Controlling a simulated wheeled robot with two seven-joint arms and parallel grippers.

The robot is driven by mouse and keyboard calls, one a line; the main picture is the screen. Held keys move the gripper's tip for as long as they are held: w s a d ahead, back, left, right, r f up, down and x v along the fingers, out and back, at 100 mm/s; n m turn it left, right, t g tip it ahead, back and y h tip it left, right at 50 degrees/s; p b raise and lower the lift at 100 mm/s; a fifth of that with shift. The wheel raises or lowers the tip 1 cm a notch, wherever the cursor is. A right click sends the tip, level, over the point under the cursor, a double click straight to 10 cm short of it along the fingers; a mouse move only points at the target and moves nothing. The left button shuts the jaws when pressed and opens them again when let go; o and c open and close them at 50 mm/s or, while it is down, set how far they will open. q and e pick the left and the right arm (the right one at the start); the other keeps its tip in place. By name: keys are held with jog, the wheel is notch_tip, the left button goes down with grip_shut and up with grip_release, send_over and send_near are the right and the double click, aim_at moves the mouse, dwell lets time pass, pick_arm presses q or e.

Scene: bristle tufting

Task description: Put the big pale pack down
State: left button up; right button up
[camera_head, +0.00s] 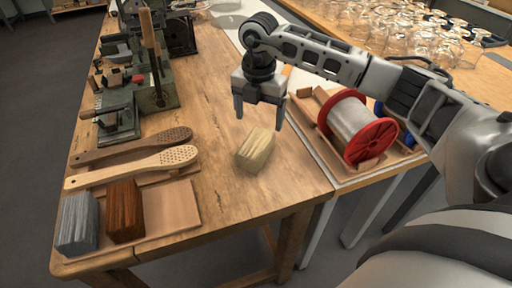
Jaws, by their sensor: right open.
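The big pale pack (255,150) is a cream-coloured bundle of bristles. It stands on the bare wooden bench top, right of the brush backs and slightly tilted in the picture. My right gripper (259,108) is just above and behind it in the picture, fingers pointing down. Its two fingers are spread apart with nothing between them, and a small gap shows between the fingertips and the pack. My left gripper is not in the picture.
A grey pack (77,224) and a brown pack (124,211) stand on a wooden board (172,209) at the near left. Two perforated brush backs (140,163) lie behind them. A red-flanged spool (357,127) sits in a tray at the right. Glassware (420,40) crowds the far right.

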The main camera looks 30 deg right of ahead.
aim_at(256, 142)
jog(key=f, duration=0.5)
jog(key=f+p, duration=0.1)
jog(key=f, duration=0.2)
jog(key=shift+w+a, duration=0.1)
jog(key=shift+a, duration=0.2)
jog(key=c, duration=1.3)
